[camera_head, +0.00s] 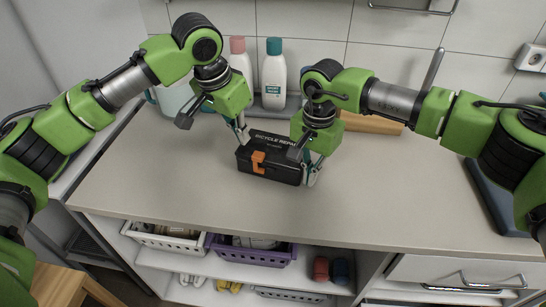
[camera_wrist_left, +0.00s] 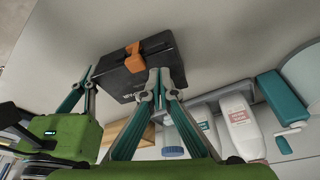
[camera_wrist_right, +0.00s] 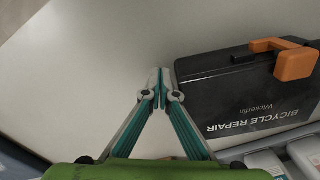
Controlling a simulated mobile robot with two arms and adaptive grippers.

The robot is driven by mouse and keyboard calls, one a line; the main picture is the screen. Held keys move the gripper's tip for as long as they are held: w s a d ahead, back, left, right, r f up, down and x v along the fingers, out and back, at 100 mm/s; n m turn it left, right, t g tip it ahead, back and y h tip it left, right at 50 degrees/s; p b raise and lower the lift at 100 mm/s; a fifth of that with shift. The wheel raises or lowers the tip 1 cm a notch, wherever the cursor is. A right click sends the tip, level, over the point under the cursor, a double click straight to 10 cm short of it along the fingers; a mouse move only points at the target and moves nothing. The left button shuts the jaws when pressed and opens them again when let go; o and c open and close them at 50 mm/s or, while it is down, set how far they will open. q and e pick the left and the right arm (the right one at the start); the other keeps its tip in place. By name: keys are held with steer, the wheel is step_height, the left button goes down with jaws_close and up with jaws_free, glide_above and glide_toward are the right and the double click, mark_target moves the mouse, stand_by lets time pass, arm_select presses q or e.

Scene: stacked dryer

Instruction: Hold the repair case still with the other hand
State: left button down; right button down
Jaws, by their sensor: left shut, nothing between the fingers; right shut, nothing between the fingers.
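The black repair case (camera_head: 271,160), marked "BICYCLE REPAIR" with an orange latch (camera_head: 258,161), stands on the grey counter. It also shows in the left wrist view (camera_wrist_left: 125,78) and the right wrist view (camera_wrist_right: 235,100). My left gripper (camera_head: 244,140) is shut and empty at the left back end of the case; in the left wrist view its fingertips (camera_wrist_left: 159,77) overlap the case's edge. My right gripper (camera_head: 312,180) is shut and empty beside the case's right end; a narrow gap shows in the right wrist view (camera_wrist_right: 158,80). I cannot tell whether the left fingers touch the case.
Two bottles, one with a pink cap (camera_head: 240,62) and one with a teal cap (camera_head: 274,76), stand on a tray by the tiled wall. A wooden board (camera_head: 372,122) lies behind my right arm. The counter (camera_head: 190,208) is clear in front.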

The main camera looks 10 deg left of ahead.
mark_target(254, 151)
arm_select(q)
steer(key=shift+f, duration=0.35)
stand_by(0.3)
steer(key=shift+f, duration=1.5)
steer(key=shift+f, duration=0.1)
steer(key=shift+r, duration=0.2)
steer(key=shift+s+d, duration=0.15)
steer(key=shift+d, duration=0.55)
steer(key=shift+s+d, duration=0.1)
steer(key=shift+d, duration=0.55)
stand_by(2.1)
steer(key=shift+a, duration=0.1)
stand_by(0.4)
steer(key=shift+w+a, duration=0.15)
steer(key=shift+a, duration=0.4)
step_height(254, 151, up, 7)
stand_by(0.5)
